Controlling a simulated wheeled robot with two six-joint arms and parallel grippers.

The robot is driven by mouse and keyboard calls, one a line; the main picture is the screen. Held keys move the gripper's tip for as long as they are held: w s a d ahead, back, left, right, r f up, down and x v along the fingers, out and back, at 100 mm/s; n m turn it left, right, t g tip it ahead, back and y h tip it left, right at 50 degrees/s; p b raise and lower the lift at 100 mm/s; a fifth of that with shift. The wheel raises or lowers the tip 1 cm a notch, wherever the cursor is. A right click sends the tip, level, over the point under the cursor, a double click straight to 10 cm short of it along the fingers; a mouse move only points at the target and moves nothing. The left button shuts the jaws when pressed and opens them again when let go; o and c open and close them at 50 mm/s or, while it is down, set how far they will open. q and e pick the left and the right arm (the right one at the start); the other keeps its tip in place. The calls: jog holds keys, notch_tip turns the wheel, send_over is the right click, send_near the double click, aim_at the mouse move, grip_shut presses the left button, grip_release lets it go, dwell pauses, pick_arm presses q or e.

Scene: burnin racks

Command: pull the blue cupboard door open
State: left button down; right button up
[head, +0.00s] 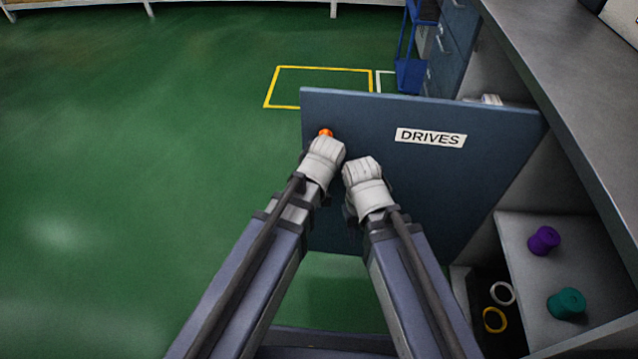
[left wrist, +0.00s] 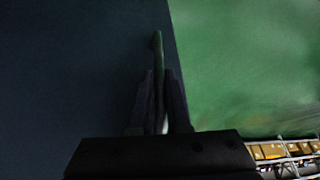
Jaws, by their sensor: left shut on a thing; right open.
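The blue cupboard door (head: 440,185), labelled DRIVES, stands swung out from the cupboard at the right, and the shelves beside it show. My left gripper (head: 325,143) is at the door's free left edge. In the left wrist view its fingers (left wrist: 160,105) are shut on the thin upright door handle (left wrist: 157,50), against the dark door face. An orange spot (head: 326,132) shows just beyond this gripper; I cannot tell what part it is. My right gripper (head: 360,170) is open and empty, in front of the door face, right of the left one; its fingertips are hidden.
The open cupboard shelf (head: 535,300) holds a purple spool (head: 543,240) and a teal spool (head: 567,303). A white ring (head: 502,293) and a yellow ring (head: 495,319) lie lower down. A grey worktop (head: 560,80) runs above. A blue trolley (head: 413,70) stands behind. Green floor at left is clear.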

pick_arm(q)
jog(key=c, duration=0.9)
grip_release()
